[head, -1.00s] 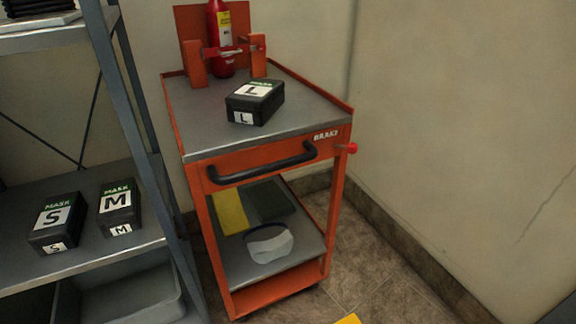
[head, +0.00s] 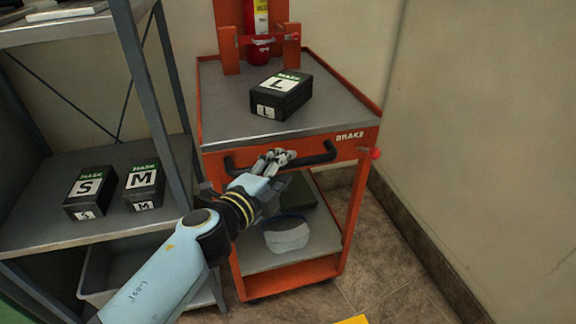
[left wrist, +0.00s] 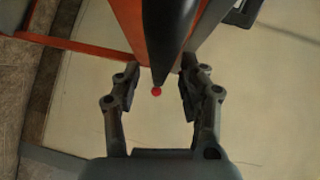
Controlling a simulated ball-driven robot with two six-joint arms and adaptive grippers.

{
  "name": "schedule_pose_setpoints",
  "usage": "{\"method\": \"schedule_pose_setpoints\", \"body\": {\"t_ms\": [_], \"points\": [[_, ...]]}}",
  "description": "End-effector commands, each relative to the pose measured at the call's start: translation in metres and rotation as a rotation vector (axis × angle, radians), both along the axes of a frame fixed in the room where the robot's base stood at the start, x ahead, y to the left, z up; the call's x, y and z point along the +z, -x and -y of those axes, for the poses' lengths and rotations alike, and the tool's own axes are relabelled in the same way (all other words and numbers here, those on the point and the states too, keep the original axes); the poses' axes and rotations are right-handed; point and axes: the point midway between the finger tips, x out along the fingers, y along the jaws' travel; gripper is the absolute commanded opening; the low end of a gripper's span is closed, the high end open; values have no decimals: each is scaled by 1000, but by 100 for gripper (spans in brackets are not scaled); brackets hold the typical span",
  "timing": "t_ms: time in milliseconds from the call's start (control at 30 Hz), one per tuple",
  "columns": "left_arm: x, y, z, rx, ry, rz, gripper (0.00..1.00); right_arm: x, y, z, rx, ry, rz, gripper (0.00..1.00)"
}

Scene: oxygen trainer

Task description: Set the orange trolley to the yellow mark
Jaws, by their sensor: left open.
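The orange trolley (head: 356,208) stands beside the shelf, with a grey top, a black bar handle (head: 318,157) on its front and a red knob (head: 376,154) by the word BRAKE. My left gripper (head: 277,157) is at the middle of the handle, fingers open. In the left wrist view the dark handle (left wrist: 167,35) reaches between the open fingers (left wrist: 159,78); I cannot tell whether they touch it. The red knob (left wrist: 156,92) shows beyond. A piece of the yellow mark (head: 353,320) shows on the floor at the bottom edge. My right gripper is out of view.
A black L box (head: 281,95) and a red bottle (head: 257,30) stand on the trolley. A whitish mask-like item (head: 286,236) lies on its lower shelf. A grey shelf unit (head: 150,90) with S and M boxes is close left; a wall is right.

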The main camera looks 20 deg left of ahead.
Motion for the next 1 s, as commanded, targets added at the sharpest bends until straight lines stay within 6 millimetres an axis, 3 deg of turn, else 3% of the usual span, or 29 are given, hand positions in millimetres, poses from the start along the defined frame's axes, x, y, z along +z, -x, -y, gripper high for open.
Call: {"method": "schedule_pose_setpoints", "body": {"t_ms": [200,500,800,1000], "points": [[-4,-21,4,1,2,-1,42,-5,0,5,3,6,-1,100],[-3,-23,5,1,2,-1,42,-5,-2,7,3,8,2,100],[-4,-23,5,1,2,-1,3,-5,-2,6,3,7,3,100],[-4,-23,5,1,0,-2,0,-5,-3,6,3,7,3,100]]}}
